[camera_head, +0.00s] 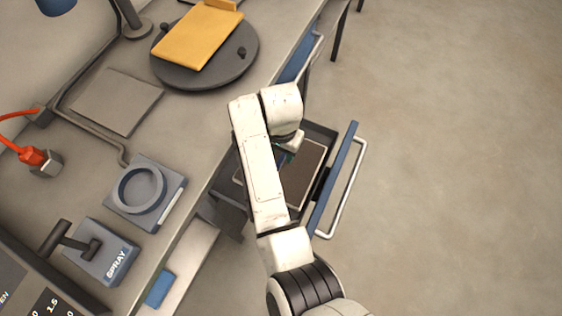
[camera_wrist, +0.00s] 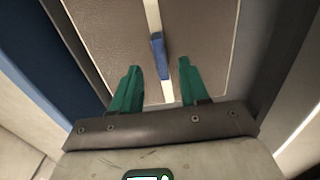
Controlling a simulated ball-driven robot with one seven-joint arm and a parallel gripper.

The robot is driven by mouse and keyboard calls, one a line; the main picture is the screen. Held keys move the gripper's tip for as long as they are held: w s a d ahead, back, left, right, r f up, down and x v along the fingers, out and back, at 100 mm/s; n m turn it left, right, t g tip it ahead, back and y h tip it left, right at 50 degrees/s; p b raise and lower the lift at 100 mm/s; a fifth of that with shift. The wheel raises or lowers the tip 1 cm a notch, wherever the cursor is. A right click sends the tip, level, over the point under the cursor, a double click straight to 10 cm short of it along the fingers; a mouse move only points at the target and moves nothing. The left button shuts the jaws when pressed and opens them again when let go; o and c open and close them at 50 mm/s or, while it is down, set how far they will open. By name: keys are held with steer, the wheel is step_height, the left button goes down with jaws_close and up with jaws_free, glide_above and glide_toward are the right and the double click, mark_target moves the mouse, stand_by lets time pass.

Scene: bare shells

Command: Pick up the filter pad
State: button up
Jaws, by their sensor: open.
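A brown, fine-textured flat pad (camera_head: 305,172), which looks like the filter pad, lies in the open drawer (camera_head: 320,130). In the wrist view the brown surface (camera_wrist: 115,35) has a pale strip (camera_wrist: 153,15) across it and a small upright-looking blue tab (camera_wrist: 158,55) on the strip. My gripper (camera_wrist: 160,66) is open above the pad, with its green fingers on either side of the blue tab. Nothing is held. I cannot tell how far the fingertips are above the pad. In the head view my arm hides part of the pad and most of the gripper.
The drawer's blue front (camera_head: 334,178) and pale bar handle (camera_head: 347,190) stand out to the right. Drawer walls edge the pad closely. Floor at right is clear.

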mark_target(296, 179)
steer(key=shift+f, duration=1.65)
jaws_close()
